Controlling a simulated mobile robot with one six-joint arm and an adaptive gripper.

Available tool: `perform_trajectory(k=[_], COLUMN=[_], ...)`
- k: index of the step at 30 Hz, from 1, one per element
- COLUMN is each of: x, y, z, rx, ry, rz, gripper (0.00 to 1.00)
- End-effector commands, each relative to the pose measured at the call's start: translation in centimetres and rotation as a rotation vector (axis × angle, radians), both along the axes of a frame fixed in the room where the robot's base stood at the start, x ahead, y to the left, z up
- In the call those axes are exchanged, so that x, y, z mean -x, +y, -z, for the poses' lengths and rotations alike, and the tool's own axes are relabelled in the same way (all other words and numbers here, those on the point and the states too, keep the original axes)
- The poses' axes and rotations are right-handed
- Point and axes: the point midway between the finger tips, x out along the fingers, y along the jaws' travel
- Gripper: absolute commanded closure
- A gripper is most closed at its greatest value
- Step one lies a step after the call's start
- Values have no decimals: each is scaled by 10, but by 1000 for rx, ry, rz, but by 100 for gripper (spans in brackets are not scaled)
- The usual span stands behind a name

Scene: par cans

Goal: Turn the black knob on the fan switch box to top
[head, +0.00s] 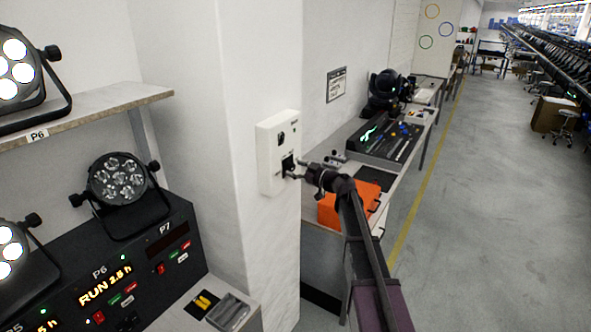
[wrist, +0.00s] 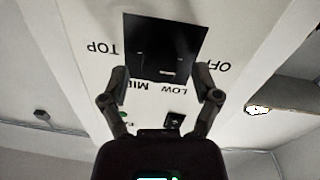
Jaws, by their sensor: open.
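The white fan switch box (head: 268,155) is on the wall corner in the head view. In the wrist view its face (wrist: 97,78) appears turned, with TOP at left, OFF at right, and MID and LOW below a black plate (wrist: 165,30). The black knob (wrist: 160,62) is hard to separate from the dark plate; small light marks show there, but I cannot tell its setting. My gripper (wrist: 160,80) is open in front of the box, its fingertips either side of the plate's lower part. In the head view my gripper (head: 297,174) is close to the plate.
A smaller dark switch (wrist: 174,120) and a green light (wrist: 122,114) are on the box face near my gripper. A lamp shelf (head: 110,97) is at left. Open floor (head: 470,200) lies to the right.

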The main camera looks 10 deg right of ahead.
Motion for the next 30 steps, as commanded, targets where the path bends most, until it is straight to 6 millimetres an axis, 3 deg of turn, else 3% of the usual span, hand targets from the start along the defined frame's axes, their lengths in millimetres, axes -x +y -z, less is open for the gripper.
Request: perform_trajectory(k=[10,11,18,19,30], x=[-2,-1,-1,-1,-2], y=[2,2,2,2,2], z=[0,0,0,0,0], rx=[0,0,0,0,-19], ry=[0,0,0,0,22], rz=[1,1,0,0,-1], gripper=[20,26,97,100,100])
